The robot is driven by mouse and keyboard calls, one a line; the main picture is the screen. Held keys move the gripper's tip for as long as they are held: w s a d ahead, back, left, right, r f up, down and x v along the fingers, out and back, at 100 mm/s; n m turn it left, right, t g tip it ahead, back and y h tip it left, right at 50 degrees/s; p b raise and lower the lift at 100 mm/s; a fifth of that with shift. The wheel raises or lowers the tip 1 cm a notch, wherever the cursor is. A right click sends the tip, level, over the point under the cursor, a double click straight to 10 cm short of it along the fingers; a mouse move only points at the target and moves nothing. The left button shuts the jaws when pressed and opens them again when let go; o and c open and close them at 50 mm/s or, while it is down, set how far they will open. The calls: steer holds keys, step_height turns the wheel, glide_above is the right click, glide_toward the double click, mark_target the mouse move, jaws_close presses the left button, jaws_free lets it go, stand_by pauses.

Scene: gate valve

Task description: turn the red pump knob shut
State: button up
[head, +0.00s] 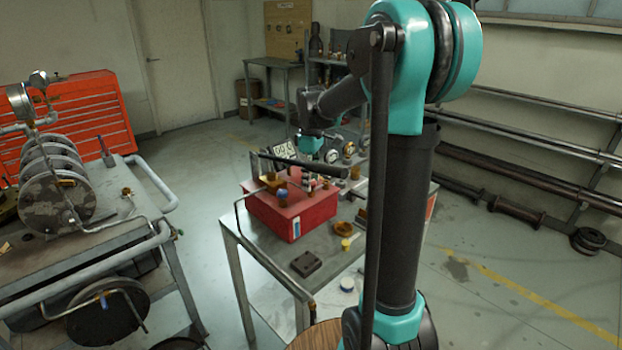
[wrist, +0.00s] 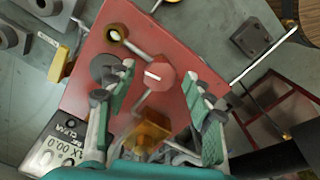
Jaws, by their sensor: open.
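The red pump is a red box (head: 290,215) on a metal table in the head view, and its red top (wrist: 85,75) fills the middle of the wrist view. The red knob (wrist: 158,77), round with a white mark, sits on this top. My gripper (wrist: 161,72) is open, with one green-padded finger to the left of the knob and one to the right. Gaps show between both fingers and the knob; I cannot tell the height between them. In the head view the knob is too small and cluttered to make out.
An amber fitting (wrist: 150,132) stands on the pump near the gripper's palm, and a brass-rimmed port (wrist: 116,33) lies past the knob. A white dial display (wrist: 62,150) is at lower left. A dark block (head: 306,263) lies on the table.

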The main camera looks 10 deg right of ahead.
steer(key=shift+c, duration=0.2)
steer(key=c, duration=1.1)
steer(key=shift+m, duration=0.4)
steer(key=m, duration=0.4)
steer(key=shift+m, duration=0.3)
steer(key=m, duration=0.4)
steer(key=shift+m, duration=0.3)
steer(key=m, duration=0.5)
steer(key=shift+m, duration=2.5)
